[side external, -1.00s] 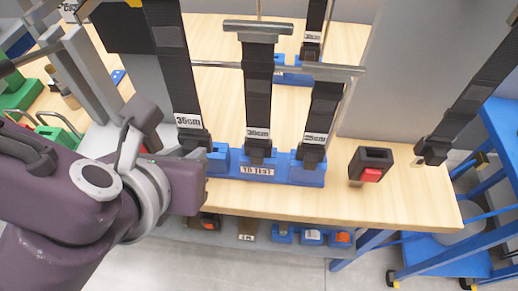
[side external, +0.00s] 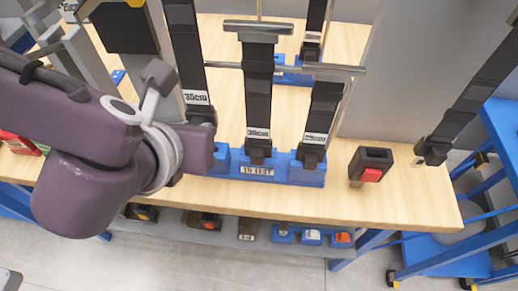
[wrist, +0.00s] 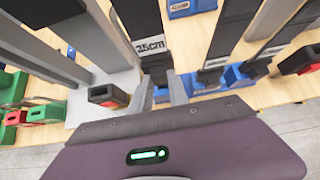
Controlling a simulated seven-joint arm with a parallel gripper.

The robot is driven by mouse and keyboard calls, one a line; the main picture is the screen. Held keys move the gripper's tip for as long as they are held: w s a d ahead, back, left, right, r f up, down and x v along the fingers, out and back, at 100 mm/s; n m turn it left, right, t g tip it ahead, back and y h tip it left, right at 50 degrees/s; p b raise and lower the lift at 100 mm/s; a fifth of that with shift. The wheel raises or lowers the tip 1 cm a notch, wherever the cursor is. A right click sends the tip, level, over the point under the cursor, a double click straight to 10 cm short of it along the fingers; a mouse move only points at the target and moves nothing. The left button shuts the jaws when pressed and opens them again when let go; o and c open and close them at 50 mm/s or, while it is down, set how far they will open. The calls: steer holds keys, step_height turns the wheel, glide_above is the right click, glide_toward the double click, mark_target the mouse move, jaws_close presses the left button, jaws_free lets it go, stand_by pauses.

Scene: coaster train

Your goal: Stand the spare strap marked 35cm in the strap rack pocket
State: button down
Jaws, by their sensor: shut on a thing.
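The black strap marked 35cm (side external: 183,50) hangs upright in the side view, its white label facing out; the label also shows in the wrist view (wrist: 150,46). My gripper (wrist: 160,92) is shut on this strap near its lower end. In the side view my arm hides the fingers. The blue rack labelled TO TEST (side external: 290,178) stands on the wooden bench just right of the held strap. A strap marked 30cm (side external: 258,95) stands in its middle pocket and a shorter-marked strap (side external: 322,105) in its right pocket. The left pocket (side external: 222,158) is partly hidden by my arm.
A metal rail (side external: 335,69) crosses behind the straps. A black and red buckle block (side external: 370,167) sits on the bench right of the rack. Another strap (side external: 470,105) hangs at far right. A red and black buckle (wrist: 108,95) lies at left in the wrist view.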

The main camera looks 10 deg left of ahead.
steer(key=shift+t, duration=0.3)
steer(key=shift+s, duration=0.25)
stand_by(0.5)
step_height(320, 180, down, 6)
steer(key=shift+f, duration=0.15)
stand_by(2.3)
steer(key=c, duration=1.2)
jaws_free()
steer(key=shift+o, duration=0.2)
steer(key=shift+s, duration=0.1)
